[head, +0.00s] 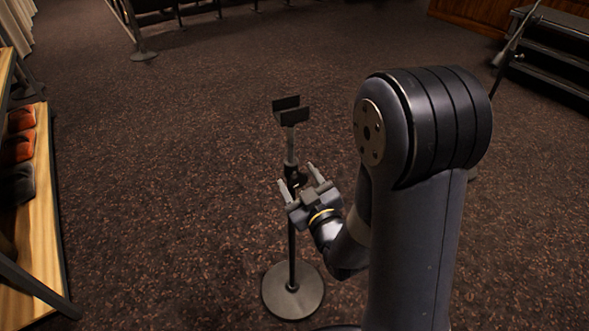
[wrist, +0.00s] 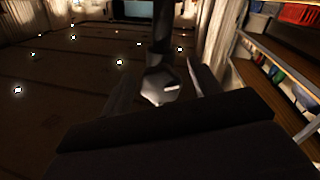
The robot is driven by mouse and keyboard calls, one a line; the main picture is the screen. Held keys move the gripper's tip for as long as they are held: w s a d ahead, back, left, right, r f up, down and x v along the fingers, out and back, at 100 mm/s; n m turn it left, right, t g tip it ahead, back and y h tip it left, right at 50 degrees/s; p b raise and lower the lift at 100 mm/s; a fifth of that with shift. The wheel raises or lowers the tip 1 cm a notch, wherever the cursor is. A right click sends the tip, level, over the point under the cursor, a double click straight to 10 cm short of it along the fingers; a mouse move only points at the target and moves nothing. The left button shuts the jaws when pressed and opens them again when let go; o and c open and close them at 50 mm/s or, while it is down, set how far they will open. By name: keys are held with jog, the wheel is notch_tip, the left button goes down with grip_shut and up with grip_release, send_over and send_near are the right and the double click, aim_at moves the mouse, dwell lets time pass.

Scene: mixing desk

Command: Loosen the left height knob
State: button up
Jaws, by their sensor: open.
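In the wrist view a light grey faceted knob (wrist: 160,87) sits on the dark pole (wrist: 162,40), straight ahead of my gripper. In the head view the knob is small, dark and partly hidden by my gripper. I cannot tell whether the fingers touch the knob.
A wooden shelf (head: 42,215) with red and dark items stands along the left edge. Another stand base (head: 144,55) is at the back left, and dark steps (head: 555,50) are at the back right. The carpet around the stand is clear.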

jog(key=shift+c, duration=0.3)
jog(key=c, duration=0.9)
jog(key=shift+f+m+b, duration=0.15)
jog(key=shift+m+b, duration=0.65)
jog(key=shift+b, duration=0.4)
jog(key=shift+c, duration=0.2)
jog(key=shift+m+b, duration=0.85)
jog(key=shift+m, duration=0.45)
jog(key=o, duration=1)
